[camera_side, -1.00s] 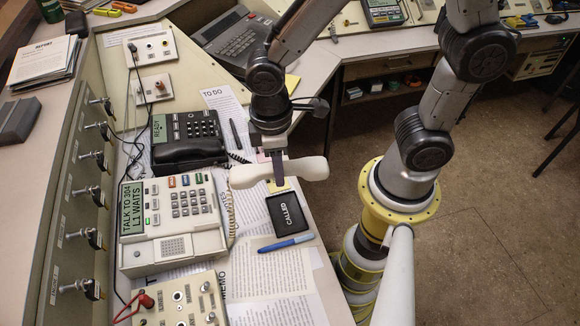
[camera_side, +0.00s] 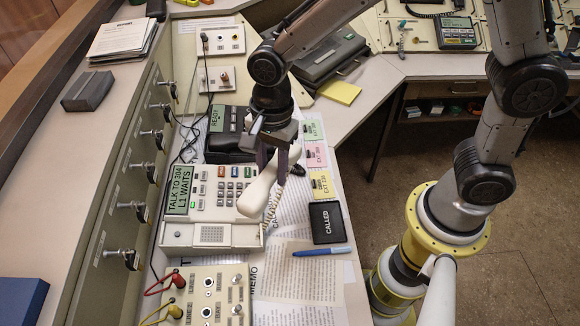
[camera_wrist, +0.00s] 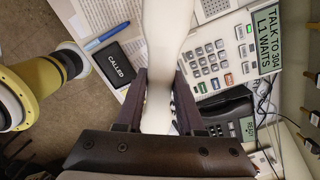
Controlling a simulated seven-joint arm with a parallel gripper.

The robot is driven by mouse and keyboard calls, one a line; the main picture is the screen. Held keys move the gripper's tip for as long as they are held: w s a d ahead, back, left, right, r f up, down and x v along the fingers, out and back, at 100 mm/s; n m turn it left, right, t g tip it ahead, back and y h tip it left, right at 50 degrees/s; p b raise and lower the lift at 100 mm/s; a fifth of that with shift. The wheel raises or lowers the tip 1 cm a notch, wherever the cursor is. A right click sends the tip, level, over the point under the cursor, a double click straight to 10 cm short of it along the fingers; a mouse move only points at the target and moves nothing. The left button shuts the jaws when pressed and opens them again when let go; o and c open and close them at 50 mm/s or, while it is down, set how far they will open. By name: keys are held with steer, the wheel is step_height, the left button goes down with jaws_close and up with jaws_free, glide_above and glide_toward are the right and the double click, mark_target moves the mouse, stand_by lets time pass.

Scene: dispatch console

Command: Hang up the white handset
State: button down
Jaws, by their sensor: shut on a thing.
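The white handset (camera_side: 258,194) is held above the desk, its near end over the right edge of the white desk phone (camera_side: 178,233). My gripper (camera_side: 279,158) is shut on the handset's middle. In the wrist view, the handset (camera_wrist: 163,45) runs lengthwise between the two dark fingers of my gripper (camera_wrist: 158,100). The white phone also shows there (camera_wrist: 222,42), to the right of the handset. Its screen reads "TALK TO 304 L1 WAITS". A coiled cord (camera_side: 272,216) hangs by the phone's right side. I cannot tell the exact gap between handset and phone.
A black phone (camera_side: 228,148), partly hidden by my gripper, sits behind the white one. A black "CALLED" pad (camera_side: 327,222) and a blue pen (camera_side: 322,252) lie to the right. A jack panel (camera_side: 205,290) stands in front. Toggle switches (camera_side: 150,172) line the left panel.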

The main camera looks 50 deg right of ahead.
steer(key=w+a+f+m+t, duration=0.1)
steer(key=w+a+m, duration=0.5)
steer(key=a+m, duration=0.3)
steer(key=m, duration=0.3)
steer(key=shift+f, duration=0.3)
glide_toward(212, 233)
steer(key=shift+a+f, duration=0.15)
steer(key=shift+f, duration=1.2)
steer(key=shift+a+f, duration=0.15)
steer(key=shift+f, duration=1.15)
steer(key=shift+f, duration=0.7)
steer(key=shift+c, duration=2.2)
jaws_free()
steer(key=shift+w, duration=0.1)
